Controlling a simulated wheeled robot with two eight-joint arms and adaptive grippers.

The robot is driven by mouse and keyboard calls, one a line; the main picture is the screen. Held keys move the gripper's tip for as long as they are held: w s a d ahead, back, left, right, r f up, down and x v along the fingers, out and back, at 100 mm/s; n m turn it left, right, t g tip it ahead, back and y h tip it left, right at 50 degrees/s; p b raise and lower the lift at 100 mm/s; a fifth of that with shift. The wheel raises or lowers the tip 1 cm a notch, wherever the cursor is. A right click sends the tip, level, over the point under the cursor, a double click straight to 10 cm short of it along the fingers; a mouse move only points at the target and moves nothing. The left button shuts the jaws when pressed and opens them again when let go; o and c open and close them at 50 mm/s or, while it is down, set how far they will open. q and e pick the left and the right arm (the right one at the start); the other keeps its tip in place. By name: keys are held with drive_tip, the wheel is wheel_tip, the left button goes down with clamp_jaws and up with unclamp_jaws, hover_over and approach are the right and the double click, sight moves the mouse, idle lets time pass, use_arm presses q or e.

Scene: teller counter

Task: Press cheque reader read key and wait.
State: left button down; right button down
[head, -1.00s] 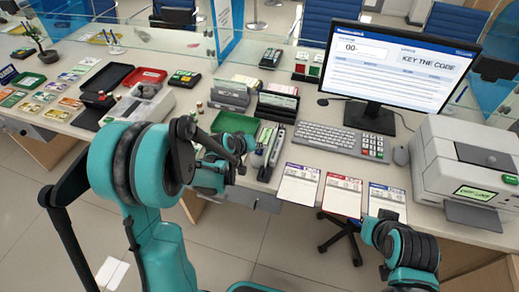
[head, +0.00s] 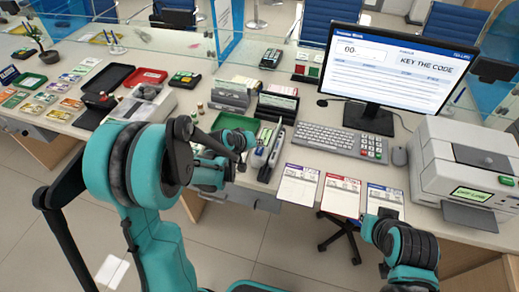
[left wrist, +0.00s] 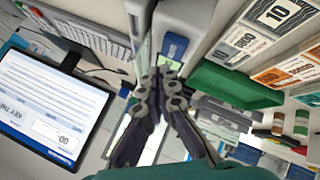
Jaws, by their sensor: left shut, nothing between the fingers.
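The cheque reader (head: 271,152) appears to be the narrow grey device with a slot near the counter's front edge, left of the paper forms. In the left wrist view it is close up, with a blue panel (left wrist: 174,46) on its top. Its read key is too small or hidden to make out surely. My left gripper (left wrist: 165,75) is shut and empty, its dark fingertips together just in front of that panel. I cannot tell whether they touch it. In the head view the left gripper (head: 243,153) is beside the reader's left side. My right arm shows at lower right, its fingers hidden.
A green tray (head: 232,122) and grey card holders (head: 229,97) are close behind the left gripper. Paper forms (head: 298,185) lie in front.

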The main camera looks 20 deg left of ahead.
sight(258, 151)
use_arm(q)
drive_tip(key=shift+r+p, duration=1.5)
drive_tip(key=shift+r, duration=0.8)
drive_tip(key=shift+f, duration=0.1)
drive_tip(key=s+r+m+y, duration=0.1)
drive_tip(key=s+r, duration=0.3)
drive_tip(key=s, duration=0.8)
drive_tip(key=s+r+m+g+y, duration=0.1)
drive_tip(key=s+r+m, duration=0.3)
drive_tip(key=s, duration=0.9)
drive_tip(key=shift+r+y, duration=0.4)
drive_tip(key=shift+y, duration=0.2)
idle(1.2)
